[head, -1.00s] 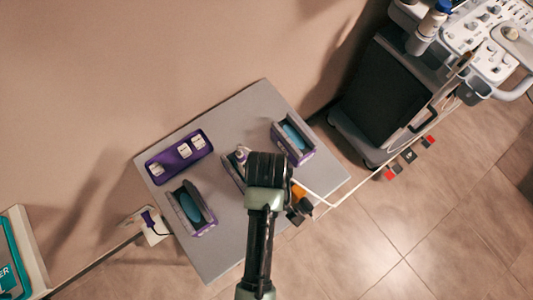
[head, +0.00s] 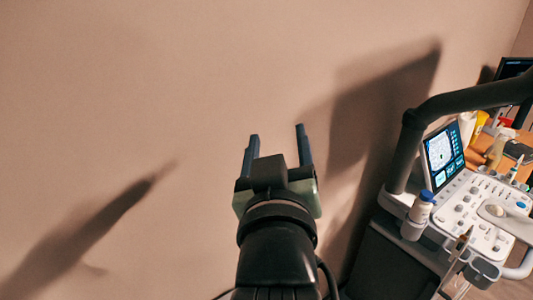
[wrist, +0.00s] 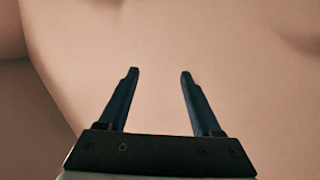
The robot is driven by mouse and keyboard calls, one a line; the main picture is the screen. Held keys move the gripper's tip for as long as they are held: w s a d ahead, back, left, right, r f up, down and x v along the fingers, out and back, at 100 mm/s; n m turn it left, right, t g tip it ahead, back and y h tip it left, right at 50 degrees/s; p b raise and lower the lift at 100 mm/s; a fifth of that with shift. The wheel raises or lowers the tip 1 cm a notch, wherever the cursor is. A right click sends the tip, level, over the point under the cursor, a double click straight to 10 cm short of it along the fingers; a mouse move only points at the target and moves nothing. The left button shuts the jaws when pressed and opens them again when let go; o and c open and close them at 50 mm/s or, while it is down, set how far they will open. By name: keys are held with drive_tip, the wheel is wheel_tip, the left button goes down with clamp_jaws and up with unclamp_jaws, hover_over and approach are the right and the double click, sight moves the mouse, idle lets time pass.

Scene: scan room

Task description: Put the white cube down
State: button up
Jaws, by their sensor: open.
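My gripper (head: 277,132) is raised in front of the bare wall in the head view, with its two dark blue fingers spread apart. It also shows in the wrist view (wrist: 160,72), open, with nothing between the fingers. No white cube is in either view now. The grey table and its purple holders are also out of view.
An ultrasound machine (head: 487,215) with a lit screen (head: 443,155) and a dark arm stands at the right. A blue-capped bottle (head: 422,205) sits in its side holder.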

drive_tip(key=s+r+m+t, duration=0.1)
drive_tip(key=s+r+t, duration=0.2)
drive_tip(key=r, duration=0.4)
drive_tip(key=s+a+r+m+t, duration=0.1)
drive_tip(key=s+r+t, duration=0.2)
drive_tip(key=s+r, duration=0.2)
drive_tip(key=s+r+t, duration=0.2)
drive_tip(key=s+r, duration=0.2)
drive_tip(key=r, duration=0.6)
drive_tip(key=shift+a+r+m+t+y, duration=0.2)
drive_tip(key=shift+m+t+y, duration=0.1)
drive_tip(key=shift+m+t, duration=0.1)
drive_tip(key=shift+f, duration=0.1)
